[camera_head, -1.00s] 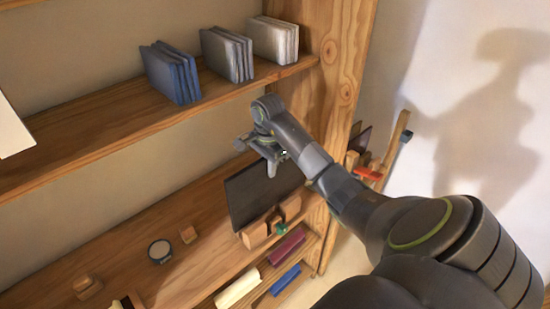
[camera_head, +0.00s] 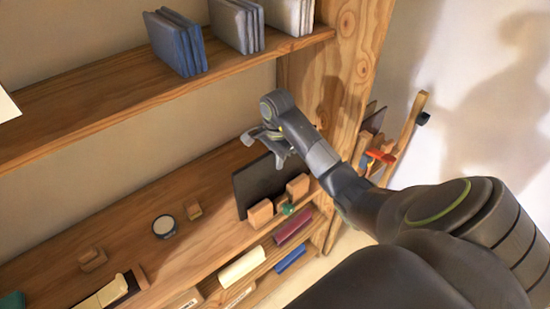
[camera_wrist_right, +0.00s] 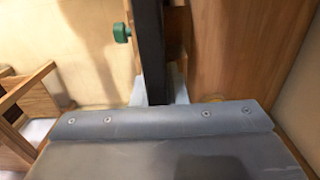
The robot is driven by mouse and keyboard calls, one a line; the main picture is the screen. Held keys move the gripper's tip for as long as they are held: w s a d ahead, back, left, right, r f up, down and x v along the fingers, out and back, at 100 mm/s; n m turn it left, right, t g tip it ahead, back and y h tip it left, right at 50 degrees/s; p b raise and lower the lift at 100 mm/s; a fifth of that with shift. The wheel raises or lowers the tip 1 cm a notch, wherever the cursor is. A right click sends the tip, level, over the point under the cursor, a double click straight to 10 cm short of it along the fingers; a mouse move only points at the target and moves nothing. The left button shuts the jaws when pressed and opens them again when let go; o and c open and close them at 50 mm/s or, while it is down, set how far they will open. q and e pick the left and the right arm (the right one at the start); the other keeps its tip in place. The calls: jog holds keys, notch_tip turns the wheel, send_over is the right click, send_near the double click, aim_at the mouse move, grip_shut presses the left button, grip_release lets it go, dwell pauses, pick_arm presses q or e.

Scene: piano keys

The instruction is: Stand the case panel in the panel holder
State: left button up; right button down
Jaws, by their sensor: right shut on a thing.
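The case panel is a dark, flat board (camera_head: 258,182) standing close to upright on the wooden shelf. My right gripper (camera_head: 265,149) is shut on its upper edge. In the right wrist view the panel (camera_wrist_right: 151,45) shows edge-on as a dark strip between the fingers of my right gripper (camera_wrist_right: 158,92). The panel holder (camera_head: 261,213) has wooden blocks and a green knob (camera_head: 287,208) along the panel's front. The knob (camera_wrist_right: 122,32) also shows left of the panel in the wrist view. The panel's lower edge is hidden behind the blocks, so I cannot tell how it is seated. My left gripper is out of view.
A round dark tin (camera_head: 164,227) and small wooden blocks (camera_head: 92,258) stand left on the same shelf. Folders (camera_head: 176,42) stand on the shelf above. A wooden side post (camera_head: 345,75) rises close to the right of my gripper. Coloured rolls lie below.

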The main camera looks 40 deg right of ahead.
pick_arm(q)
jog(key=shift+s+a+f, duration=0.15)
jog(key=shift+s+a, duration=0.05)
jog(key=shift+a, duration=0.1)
pick_arm(e)
jog(key=shift+d+f, duration=0.15)
jog(key=shift+f, duration=0.1)
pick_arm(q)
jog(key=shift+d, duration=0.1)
pick_arm(e)
jog(key=c, duration=1.4)
grip_release()
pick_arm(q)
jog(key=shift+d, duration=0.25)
pick_arm(e)
jog(key=shift+o, duration=0.2)
